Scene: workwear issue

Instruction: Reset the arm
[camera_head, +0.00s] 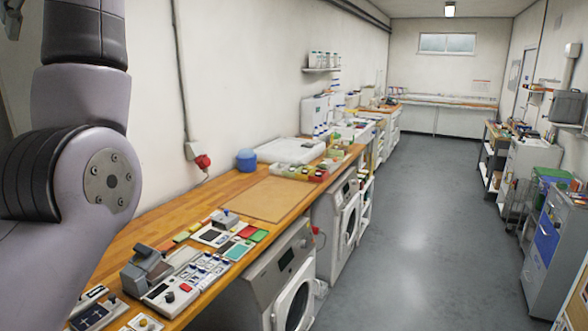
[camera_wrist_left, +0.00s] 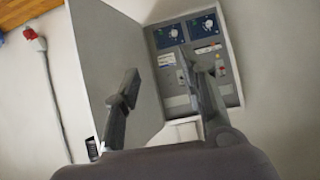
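My left arm fills the left side of the head view, raised and bent at a large grey joint. A small dark part of my left gripper (camera_head: 12,18) shows at the top left corner there. In the left wrist view my left gripper (camera_wrist_left: 158,75) has its two dark fingers spread apart, with nothing held between them. Behind the fingers is an open grey wall cabinet (camera_wrist_left: 230,45) with two blue dial panels and several switches. Its grey door (camera_wrist_left: 100,50) stands open on the left. My right gripper is in neither view.
A long wooden workbench (camera_head: 195,212) runs along the left wall, carrying control boxes (camera_head: 185,285), a blue round container (camera_head: 246,160) and a white tray (camera_head: 290,150). Front-loading machines (camera_head: 345,215) stand under it. Shelves and a grey cabinet (camera_head: 550,250) line the right. The grey floor (camera_head: 420,220) between is clear.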

